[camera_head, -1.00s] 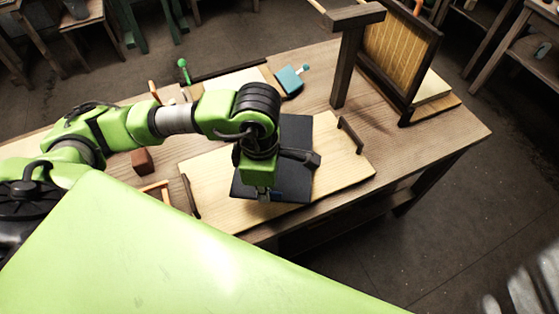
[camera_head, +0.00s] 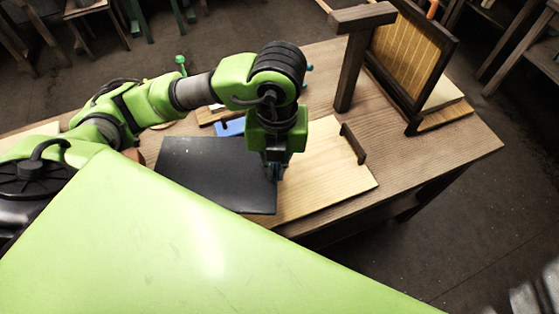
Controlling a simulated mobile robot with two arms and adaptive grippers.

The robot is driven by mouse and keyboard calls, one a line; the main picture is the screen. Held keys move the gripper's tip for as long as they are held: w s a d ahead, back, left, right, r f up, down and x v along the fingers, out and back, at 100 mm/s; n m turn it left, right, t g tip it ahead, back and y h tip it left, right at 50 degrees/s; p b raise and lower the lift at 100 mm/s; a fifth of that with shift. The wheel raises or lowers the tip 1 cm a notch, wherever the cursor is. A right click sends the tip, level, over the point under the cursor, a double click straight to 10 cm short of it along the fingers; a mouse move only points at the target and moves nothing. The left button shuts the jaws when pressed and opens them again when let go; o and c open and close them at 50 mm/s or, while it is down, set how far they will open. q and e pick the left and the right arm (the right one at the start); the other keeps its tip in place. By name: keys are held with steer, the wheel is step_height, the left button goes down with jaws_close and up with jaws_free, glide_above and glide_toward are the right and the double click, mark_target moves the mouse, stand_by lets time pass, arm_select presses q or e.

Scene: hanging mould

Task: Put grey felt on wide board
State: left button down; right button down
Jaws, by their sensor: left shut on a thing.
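The grey felt (camera_head: 215,172) is a flat, dark grey sheet over the left part of the wide board. The wide board (camera_head: 330,165) is pale wood with a dark handle (camera_head: 353,143) at its right end; its left end is hidden under the felt and my arm. My left gripper (camera_head: 277,174) points down at the felt's right edge and is shut on it. I cannot tell whether the felt rests on the board or hangs just above it. My right gripper is not in view.
A dark wooden frame with a yellowish ribbed panel (camera_head: 408,55) stands at the back right, beside a dark post (camera_head: 350,75). A blue item (camera_head: 230,127) and a green-knobbed item (camera_head: 181,62) lie behind my arm. The table's right corner (camera_head: 455,140) is clear.

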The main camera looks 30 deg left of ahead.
arm_select(q)
steer(key=w+d+f+p, duration=0.1)
steer(key=w+d+f, duration=0.1)
steer(key=w, duration=0.1)
steer(key=w+d+f+p, duration=0.1)
steer(key=w+d+f, duration=0.2)
steer(key=w, duration=0.1)
steer(key=w+d+f+p, duration=0.1)
steer(key=w+d+f, duration=0.1)
steer(key=w+f, duration=0.1)
steer(key=shift+w+d+f, duration=0.2)
steer(key=shift+d+f, duration=0.05)
steer(key=shift+d, duration=0.05)
steer(key=shift+w+d+f+p, duration=0.3)
steer(key=shift+w+f+p, duration=0.15)
steer(key=shift+f, duration=0.25)
step_height(320, 180, down, 2)
steer(key=shift+f+p, duration=0.1)
steer(key=shift+p, duration=0.65)
steer(key=shift+f, duration=0.4)
